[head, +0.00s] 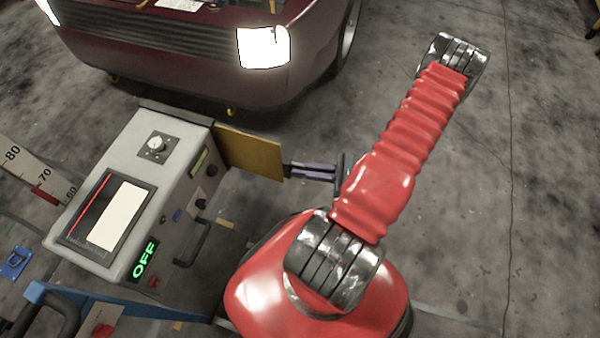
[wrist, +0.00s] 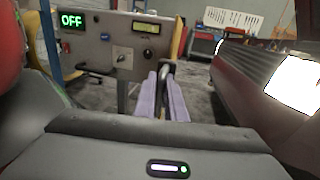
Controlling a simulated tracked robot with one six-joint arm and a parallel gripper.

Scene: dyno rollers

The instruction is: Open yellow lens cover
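The yellow lens cover (head: 250,154) is a flat panel that stands out from the right side of the grey control box (head: 165,145) in the head view. In the wrist view the cover (wrist: 178,42) shows nearly edge-on, right of the box face. A dark handle (wrist: 168,70) is at its free edge. My gripper (head: 292,169) reaches this edge from the right, its purple fingers (wrist: 164,88) on either side of the handle. A narrow gap shows between the fingers; whether they press on the handle is unclear.
The box has a dial (head: 156,144), a lit screen and a green OFF display (head: 144,260). A dark red car (head: 180,55) with lit headlights stands behind it. A blue frame (head: 130,303) is at the lower left. The floor to the right is clear.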

